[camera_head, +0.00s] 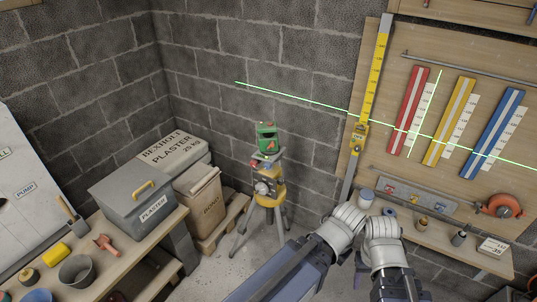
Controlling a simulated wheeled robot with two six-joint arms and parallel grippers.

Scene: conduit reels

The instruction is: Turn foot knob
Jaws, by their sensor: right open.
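A green laser level (266,137) stands upright on a yellow tripod (271,189) near the wall corner. Small coloured knobs (267,165) sit under the level, and a grey round knob (262,187) faces me on the tripod head. Which of them is the foot knob is too small to tell. My right gripper (361,268) shows only as a small dark part among my grey arm links at the bottom centre right. It is open, apart from the tripod and to its lower right. My left gripper is out of view.
A workbench (120,262) with a grey plaster bin (143,193) stands at left; sacks on a pallet (222,222) stand behind it. A shelf (470,247) with small pots is at right. A yellow staff (372,85) leans on the wall, crossed by a green laser line.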

